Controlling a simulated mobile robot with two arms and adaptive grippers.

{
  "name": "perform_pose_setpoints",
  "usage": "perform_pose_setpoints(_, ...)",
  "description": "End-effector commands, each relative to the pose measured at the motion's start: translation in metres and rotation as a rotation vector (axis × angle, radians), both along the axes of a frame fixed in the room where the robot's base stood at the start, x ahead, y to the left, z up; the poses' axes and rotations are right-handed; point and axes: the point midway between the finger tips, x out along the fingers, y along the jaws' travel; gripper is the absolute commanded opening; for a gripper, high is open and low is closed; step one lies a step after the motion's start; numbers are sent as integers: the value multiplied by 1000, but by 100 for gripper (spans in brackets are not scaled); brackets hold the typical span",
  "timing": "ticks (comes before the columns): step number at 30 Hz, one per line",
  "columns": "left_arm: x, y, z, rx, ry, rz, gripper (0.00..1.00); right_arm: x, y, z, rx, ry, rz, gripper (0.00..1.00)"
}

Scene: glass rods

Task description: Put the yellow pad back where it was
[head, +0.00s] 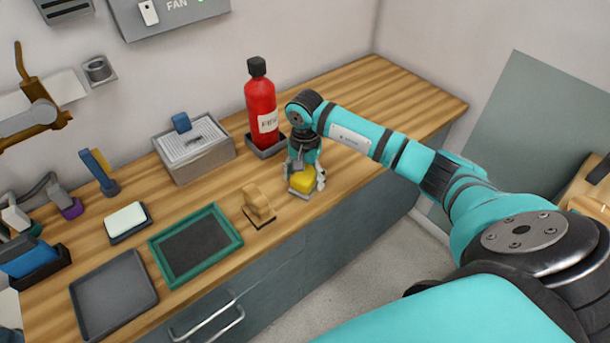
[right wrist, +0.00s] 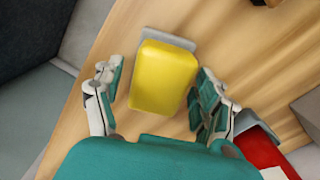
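The yellow pad (head: 302,181) lies near the front edge of the wooden counter, and it fills the middle of the right wrist view (right wrist: 163,77). A thin grey piece (right wrist: 168,37) shows along its far end; I cannot tell whether it is a base or part of the pad. My right gripper (head: 306,179) is over the pad. In the right wrist view its fingers stand apart on either side, with a visible gap on the left and a narrow one on the right. My left gripper is not in view.
A red bottle (head: 262,107) stands in a dark tray behind my gripper. A grey box (head: 197,160), a tan wooden block (head: 258,204), a green-framed panel (head: 232,240) and an empty dark tray (head: 113,293) are to the left. The counter to the right is clear.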

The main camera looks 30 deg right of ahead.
Motion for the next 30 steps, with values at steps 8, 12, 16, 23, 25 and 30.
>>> perform_pose_setpoints(8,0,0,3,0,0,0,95,1,0,7,0,-1,0,73)
perform_pose_setpoints(12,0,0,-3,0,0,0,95,1,-1,29,-2,-5,1,73)
perform_pose_setpoints(16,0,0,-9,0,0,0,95,1,-1,58,-3,-6,1,73)
perform_pose_setpoints(23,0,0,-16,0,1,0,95,1,0,103,0,-4,1,73)
perform_pose_setpoints(25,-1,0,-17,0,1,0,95,1,0,111,-1,-3,0,73)
perform_pose_setpoints(30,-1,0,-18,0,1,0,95,0,0,122,-1,0,0,73)
